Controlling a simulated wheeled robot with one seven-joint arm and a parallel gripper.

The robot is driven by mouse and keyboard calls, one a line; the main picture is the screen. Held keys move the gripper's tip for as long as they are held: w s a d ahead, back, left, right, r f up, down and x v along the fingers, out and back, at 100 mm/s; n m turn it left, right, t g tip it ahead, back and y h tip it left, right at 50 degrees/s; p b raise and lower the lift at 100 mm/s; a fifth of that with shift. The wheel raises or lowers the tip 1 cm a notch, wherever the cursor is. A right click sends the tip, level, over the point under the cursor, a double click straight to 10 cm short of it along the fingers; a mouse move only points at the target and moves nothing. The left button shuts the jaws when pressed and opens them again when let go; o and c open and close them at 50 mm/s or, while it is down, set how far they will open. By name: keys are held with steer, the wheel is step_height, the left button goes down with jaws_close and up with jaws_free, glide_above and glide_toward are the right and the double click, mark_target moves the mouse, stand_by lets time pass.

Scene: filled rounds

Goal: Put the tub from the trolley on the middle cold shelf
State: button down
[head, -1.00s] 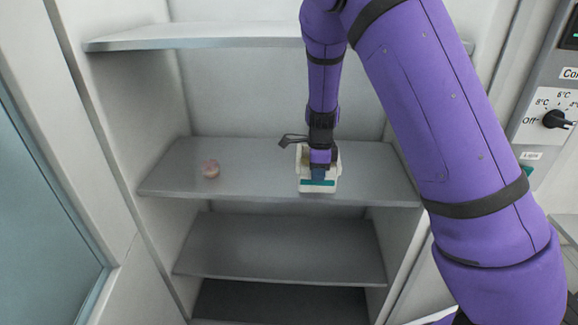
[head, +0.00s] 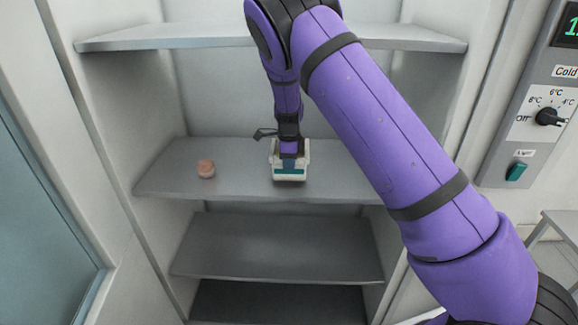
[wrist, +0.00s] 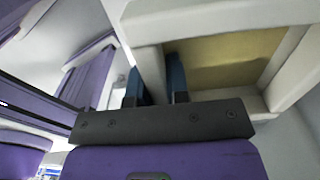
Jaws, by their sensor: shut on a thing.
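The tub (head: 290,178) is a small white open container with a green band on its near side. It is in front of or above the shelf second from the top (head: 235,182), right of that shelf's middle-left part. My gripper (head: 289,162) reaches down on it from above. In the wrist view, the blue fingers of my gripper (wrist: 157,83) are shut on one pale wall of the tub (wrist: 277,102), whose inside is yellowish. I cannot tell whether the tub's bottom touches the shelf.
A small round pinkish-orange thing (head: 206,169) sits on the same shelf, left of the tub. A top shelf (head: 190,38) is above, and a lower shelf (head: 275,248) is below. A control panel (head: 540,115) is on the right. The shelf between round thing and tub is bare.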

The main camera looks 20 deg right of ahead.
steer(key=shift+f, duration=0.65)
steer(key=c, duration=1.1)
jaws_free()
steer(key=shift+f, duration=0.15)
steer(key=shift+r, duration=3.9)
